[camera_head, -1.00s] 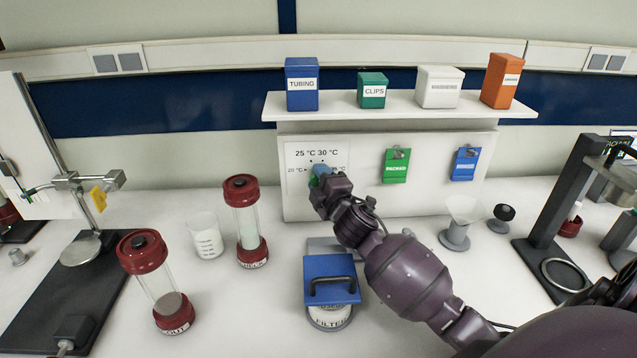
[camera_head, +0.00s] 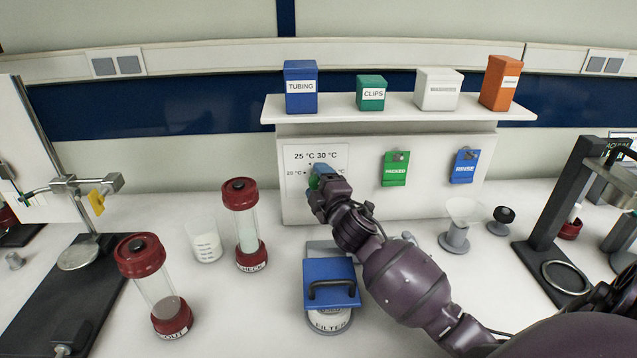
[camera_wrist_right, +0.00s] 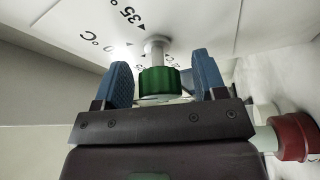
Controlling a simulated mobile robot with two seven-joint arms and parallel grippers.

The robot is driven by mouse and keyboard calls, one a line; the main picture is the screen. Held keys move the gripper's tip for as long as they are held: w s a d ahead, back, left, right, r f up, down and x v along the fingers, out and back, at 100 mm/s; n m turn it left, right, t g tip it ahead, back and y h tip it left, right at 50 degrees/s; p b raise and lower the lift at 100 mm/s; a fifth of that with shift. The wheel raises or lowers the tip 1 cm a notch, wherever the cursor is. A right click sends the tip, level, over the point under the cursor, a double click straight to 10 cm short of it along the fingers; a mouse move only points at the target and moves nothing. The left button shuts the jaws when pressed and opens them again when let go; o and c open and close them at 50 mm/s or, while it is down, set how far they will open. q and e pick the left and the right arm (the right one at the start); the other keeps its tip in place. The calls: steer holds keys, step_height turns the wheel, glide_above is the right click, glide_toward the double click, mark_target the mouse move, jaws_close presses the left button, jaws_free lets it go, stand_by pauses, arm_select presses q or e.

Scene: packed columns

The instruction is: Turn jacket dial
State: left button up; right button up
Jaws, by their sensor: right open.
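The jacket dial is a green ribbed knob (camera_wrist_right: 158,81) on a pale stem, standing out from a white panel (camera_head: 298,165) with temperature marks such as 25 °C and 30 °C. In the right wrist view it sits between the two blue fingers of my right gripper (camera_wrist_right: 164,80), with a gap on both sides. In the head view my right gripper (camera_head: 319,178) is at the panel and hides most of the dial; only a bit of green (camera_head: 313,182) shows. The right gripper is open. My left gripper is not in view.
A blue-lidded FILTER container (camera_head: 331,285) stands below my right arm. Red-capped columns (camera_head: 245,225) (camera_head: 155,285) and a beaker (camera_head: 203,240) stand to the left. A green tag (camera_head: 395,168) and blue tag (camera_head: 465,166) hang right of the dial. Boxes line the shelf (camera_head: 400,106) above.

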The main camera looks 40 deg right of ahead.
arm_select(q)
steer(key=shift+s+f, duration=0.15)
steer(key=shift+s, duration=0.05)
arm_select(e)
steer(key=v, duration=1)
steer(key=shift+s, duration=0.4)
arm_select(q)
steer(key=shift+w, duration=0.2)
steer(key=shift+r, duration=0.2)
arm_select(e)
steer(key=shift+r, duration=0.15)
